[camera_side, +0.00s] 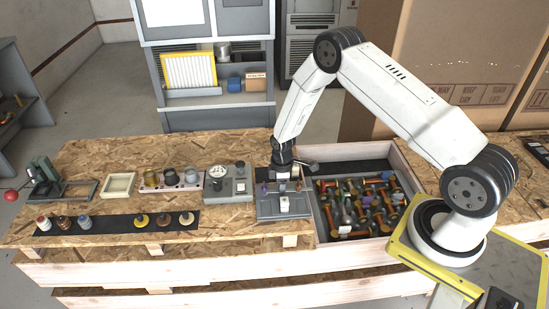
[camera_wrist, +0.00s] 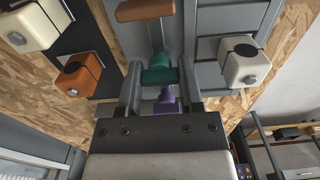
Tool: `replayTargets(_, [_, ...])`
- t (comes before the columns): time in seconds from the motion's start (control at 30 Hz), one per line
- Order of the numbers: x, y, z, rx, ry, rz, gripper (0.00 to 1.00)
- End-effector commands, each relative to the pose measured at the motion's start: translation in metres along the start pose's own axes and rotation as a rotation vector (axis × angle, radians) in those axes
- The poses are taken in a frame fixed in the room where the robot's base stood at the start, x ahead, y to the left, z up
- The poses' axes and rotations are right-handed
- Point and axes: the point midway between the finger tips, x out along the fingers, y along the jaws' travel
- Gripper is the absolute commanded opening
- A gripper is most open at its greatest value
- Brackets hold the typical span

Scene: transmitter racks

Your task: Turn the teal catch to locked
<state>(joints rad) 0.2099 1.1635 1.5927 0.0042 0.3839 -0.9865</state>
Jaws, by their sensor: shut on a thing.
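The teal catch (camera_wrist: 158,75) shows in the wrist view as a rounded teal piece on a grey metal panel. The two fingers of my gripper (camera_wrist: 162,82) stand on either side of it and are shut on it. A purple catch (camera_wrist: 166,103) lies just below it, partly hidden by the gripper body, and a brown one (camera_wrist: 145,10) lies above. In the side view my gripper (camera_side: 283,178) is low over the grey unit (camera_side: 285,208) at the middle of the bench. The teal catch is not clear there, and its lock marking cannot be read.
A wooden bin of mixed tools (camera_side: 358,205) is right of the unit. A grey gauge box (camera_side: 228,186) stands close to its left. Bare bench (camera_side: 130,155) lies behind.

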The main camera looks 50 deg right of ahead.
Motion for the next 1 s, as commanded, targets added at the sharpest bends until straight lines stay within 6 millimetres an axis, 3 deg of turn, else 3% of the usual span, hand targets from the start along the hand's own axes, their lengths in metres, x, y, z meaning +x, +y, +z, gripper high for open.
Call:
replayTargets(0.37, [-0.0004, 0.0002, 0.0005, 0.156, -0.003, 0.0, 0.0])
replayTargets(1.0, [-0.0004, 0.0, 0.0009, 0.733, -0.004, -0.001, 0.0])
